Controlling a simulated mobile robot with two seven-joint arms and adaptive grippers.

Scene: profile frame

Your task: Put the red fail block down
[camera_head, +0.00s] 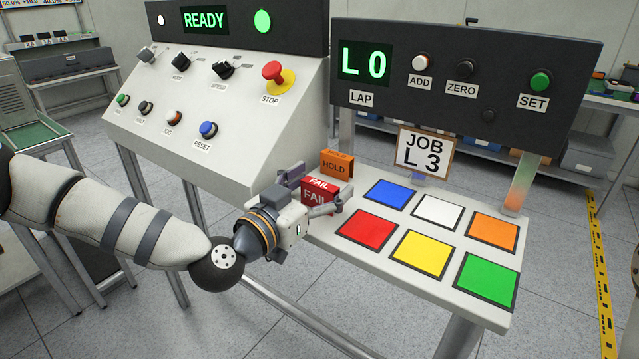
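The red fail block (315,192) is at the left end of the white table (378,262), with white FAIL lettering on its top and front. My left gripper (314,188) reaches it from the left, with one finger on each side of the block. It looks shut on the block; the near finger covers part of its lower front. I cannot tell whether the block's underside touches the table. My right gripper is not in view.
An orange HOLD block (337,164) stands just behind the red block. Coloured squares, including a red one (368,230) and a blue one (390,194), lie to the right. A JOB L 3 sign (424,152) stands behind them. A control console (215,110) rises at left.

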